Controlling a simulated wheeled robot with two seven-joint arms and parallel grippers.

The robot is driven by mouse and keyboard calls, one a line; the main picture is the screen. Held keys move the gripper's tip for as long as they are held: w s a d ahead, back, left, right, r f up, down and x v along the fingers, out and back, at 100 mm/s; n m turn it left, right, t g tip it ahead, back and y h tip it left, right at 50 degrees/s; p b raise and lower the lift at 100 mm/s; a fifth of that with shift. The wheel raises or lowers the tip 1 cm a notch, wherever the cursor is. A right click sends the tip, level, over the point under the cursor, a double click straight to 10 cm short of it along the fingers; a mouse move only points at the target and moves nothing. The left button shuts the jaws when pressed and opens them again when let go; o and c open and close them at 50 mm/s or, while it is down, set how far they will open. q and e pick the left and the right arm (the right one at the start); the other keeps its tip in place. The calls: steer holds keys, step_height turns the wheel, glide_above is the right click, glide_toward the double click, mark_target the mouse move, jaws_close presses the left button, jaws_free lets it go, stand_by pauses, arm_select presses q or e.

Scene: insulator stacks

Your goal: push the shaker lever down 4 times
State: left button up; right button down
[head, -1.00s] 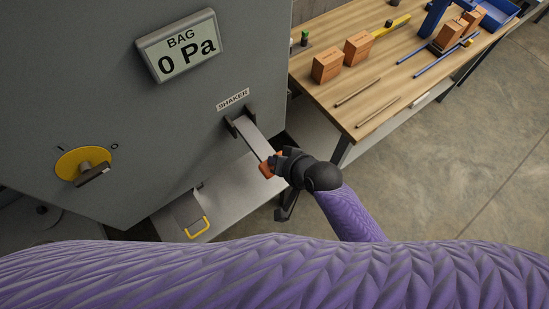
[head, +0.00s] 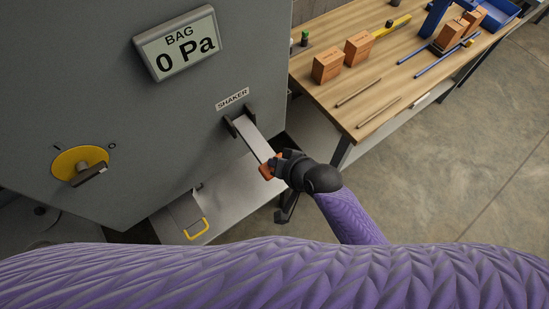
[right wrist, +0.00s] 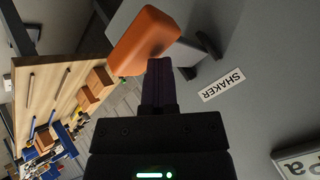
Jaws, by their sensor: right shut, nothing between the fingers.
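The shaker lever (head: 254,139) is a flat grey bar that comes out of a bracket below the SHAKER label (head: 233,98) on the grey cabinet. It slopes down toward my right gripper and ends in an orange handle (head: 266,171). In the right wrist view the orange handle (right wrist: 146,40) is just beyond the fingertips. My right gripper (head: 276,162) is at the handle, and its shut fingers (right wrist: 159,66) overlap the handle's edge in the wrist view. I cannot tell if they touch it. Nothing is held between them. My left gripper is not in view.
The cabinet carries a display (head: 178,44) reading BAG 0 Pa and a yellow rotary switch (head: 80,166). A grey drawer with a yellow handle (head: 196,228) is low below the lever. A wooden workbench (head: 345,100) with boxes and rods stands at right. Floor beyond is clear.

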steer(key=shift+f+b, duration=1)
steer(key=shift+f, duration=0.35)
stand_by(0.7)
steer(key=shift+s+r, duration=0.1)
steer(key=shift+r, duration=0.05)
stand_by(0.5)
steer(key=shift+r+p, duration=3)
steer(key=shift+p, duration=0.35)
step_height(320, 180, up, 5)
steer(key=p, duration=0.5)
